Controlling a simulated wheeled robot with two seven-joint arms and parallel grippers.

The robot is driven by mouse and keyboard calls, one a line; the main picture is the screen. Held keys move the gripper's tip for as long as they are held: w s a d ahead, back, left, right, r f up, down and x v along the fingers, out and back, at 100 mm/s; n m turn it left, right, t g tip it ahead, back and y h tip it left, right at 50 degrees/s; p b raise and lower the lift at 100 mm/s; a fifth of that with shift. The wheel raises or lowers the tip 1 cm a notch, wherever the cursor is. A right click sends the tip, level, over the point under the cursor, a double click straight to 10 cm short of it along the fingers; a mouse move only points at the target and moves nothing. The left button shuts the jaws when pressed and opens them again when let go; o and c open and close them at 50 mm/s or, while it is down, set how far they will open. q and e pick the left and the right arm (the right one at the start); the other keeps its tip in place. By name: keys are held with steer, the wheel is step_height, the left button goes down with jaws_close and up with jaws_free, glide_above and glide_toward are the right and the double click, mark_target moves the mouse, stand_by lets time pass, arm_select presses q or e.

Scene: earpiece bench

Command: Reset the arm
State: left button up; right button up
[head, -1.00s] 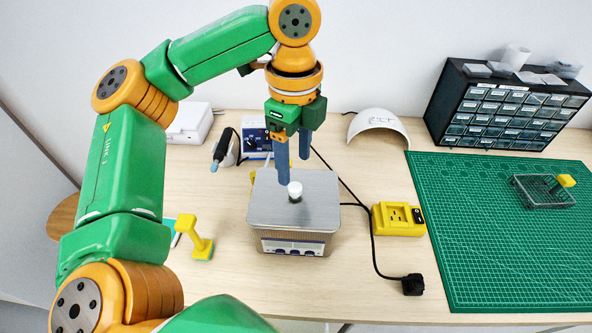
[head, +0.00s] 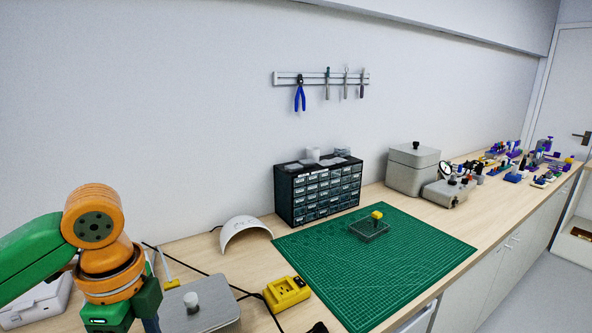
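My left arm comes in from the lower left of the head view. Its gripper (head: 122,310) points down at the bottom edge, beside the grey lidded box (head: 213,312) with a white knob (head: 191,301). The frame cuts off its fingertips, so I cannot tell whether they are open or whether they touch anything. My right arm and gripper are not in view.
A yellow socket block (head: 287,293) and a white curved shell (head: 245,232) stand near the box. A green cutting mat (head: 420,250) holds a small wire basket (head: 369,231). Behind are a black drawer cabinet (head: 318,190) and a grey box (head: 412,168).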

arm_select(q)
steer(key=s+d+f+n+t+h, duration=0.1)
steer(key=d+f+n+t+h, duration=0.3)
steer(key=d+f, duration=1.35)
steer(key=s+a+f+n+y, duration=0.4)
steer(key=s+a+f+n, duration=0.65)
steer(key=a, duration=0.35)
step_height(320, 180, down, 14)
steer(key=g, duration=0.2)
steer(key=s+a+f+g, duration=0.1)
steer(key=s+f, duration=1.1)
steer(key=s, duration=0.1)
steer(key=shift+s+a, duration=0.3)
steer(key=shift+s, duration=0.1)
